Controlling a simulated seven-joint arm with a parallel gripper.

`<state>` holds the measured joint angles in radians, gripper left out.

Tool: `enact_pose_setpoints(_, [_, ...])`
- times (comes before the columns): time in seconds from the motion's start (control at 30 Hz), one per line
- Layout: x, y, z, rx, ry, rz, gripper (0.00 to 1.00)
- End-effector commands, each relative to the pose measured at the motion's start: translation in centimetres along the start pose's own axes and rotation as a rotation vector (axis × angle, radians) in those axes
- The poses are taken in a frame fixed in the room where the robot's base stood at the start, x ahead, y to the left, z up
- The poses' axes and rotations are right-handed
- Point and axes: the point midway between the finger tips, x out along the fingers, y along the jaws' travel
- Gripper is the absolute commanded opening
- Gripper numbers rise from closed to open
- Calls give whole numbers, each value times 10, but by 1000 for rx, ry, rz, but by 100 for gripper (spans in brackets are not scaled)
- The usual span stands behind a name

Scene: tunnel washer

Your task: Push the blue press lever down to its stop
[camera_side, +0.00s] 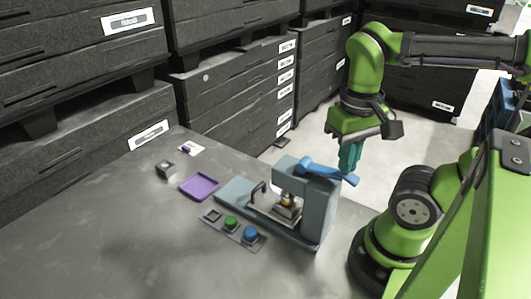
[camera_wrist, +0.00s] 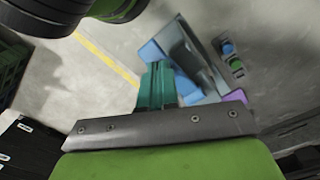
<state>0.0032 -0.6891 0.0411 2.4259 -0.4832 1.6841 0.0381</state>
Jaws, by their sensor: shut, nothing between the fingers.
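The blue press lever (camera_side: 325,171) sits on top of the grey-blue press (camera_side: 318,205). Its arm reaches right past the press body and slopes slightly down to its free end. My gripper (camera_side: 348,170) has teal fingers pointing down, shut and empty. In the side view the fingertips overlap the lever near its free end; I cannot tell whether they touch it. In the wrist view the fingers (camera_wrist: 157,68) partly hide the blue lever (camera_wrist: 151,52), and the press (camera_wrist: 190,48) lies beyond to the right.
A button panel (camera_side: 233,229) with green and blue buttons stands left of the press. A purple tray (camera_side: 199,187) and a small grey block (camera_side: 166,170) lie farther left on the grey table (camera_side: 130,235). Dark stacked crates (camera_side: 235,95) line the back.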

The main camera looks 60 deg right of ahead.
Motion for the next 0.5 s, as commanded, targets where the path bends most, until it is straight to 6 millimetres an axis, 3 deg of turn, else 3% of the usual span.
enact_pose_setpoints(0.5, [5, 1, 0, -1, 0, 2, 0])
